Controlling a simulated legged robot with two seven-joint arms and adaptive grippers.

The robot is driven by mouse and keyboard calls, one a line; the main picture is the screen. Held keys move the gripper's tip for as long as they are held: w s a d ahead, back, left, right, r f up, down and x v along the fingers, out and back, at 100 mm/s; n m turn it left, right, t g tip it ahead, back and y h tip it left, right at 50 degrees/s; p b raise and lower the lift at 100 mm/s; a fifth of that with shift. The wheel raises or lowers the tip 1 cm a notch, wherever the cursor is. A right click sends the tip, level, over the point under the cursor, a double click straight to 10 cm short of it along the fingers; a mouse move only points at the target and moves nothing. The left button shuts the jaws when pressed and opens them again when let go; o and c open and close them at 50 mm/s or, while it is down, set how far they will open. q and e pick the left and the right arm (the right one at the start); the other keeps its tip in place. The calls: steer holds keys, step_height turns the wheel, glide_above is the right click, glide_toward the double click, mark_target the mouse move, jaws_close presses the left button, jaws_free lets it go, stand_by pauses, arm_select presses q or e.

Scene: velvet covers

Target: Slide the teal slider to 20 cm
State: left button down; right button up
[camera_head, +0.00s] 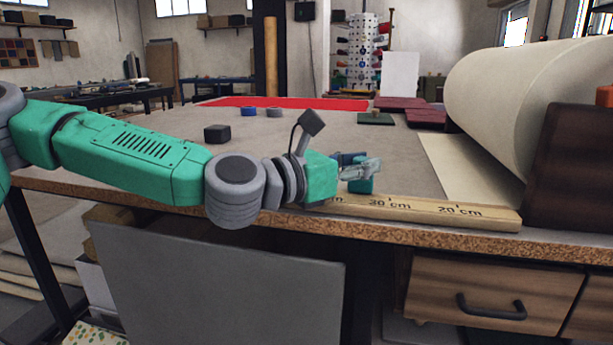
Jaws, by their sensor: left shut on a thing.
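A wooden ruler (490,218) lies along the front edge of the workbench, with printed marks that seem to read 30 cm and, further right, 20 cm. The small teal slider (361,186) sits on the ruler to the left of the 30 cm mark. My left gripper (366,172) reaches in from the left and is shut on the teal slider. My teal wrist covers the ruler's left part. The fingers hide part of the slider. My right gripper is not in view.
A large cream roll (530,85) lies at the right, with its sheet running onto the bench (300,145). A dark block (217,133) and two small round items stand further back. The ruler's top right of the slider is clear.

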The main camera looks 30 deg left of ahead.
arm_select(q)
steer(key=w+d, duration=0.1)
steer(key=d, duration=0.3)
steer(key=w+d, duration=0.1)
steer(key=d, duration=0.4)
steer(key=w+d, duration=0.1)
steer(key=d, duration=0.3)
steer(key=shift+w+d+r+b, duration=0.25)
steer(key=shift+d+b, duration=0.05)
steer(key=shift+w+d+r, duration=0.1)
steer(key=shift+d, duration=0.3)
steer(key=c, duration=1.6)
jaws_free()
steer(key=o, duration=0.3)
steer(key=shift+d, duration=0.25)
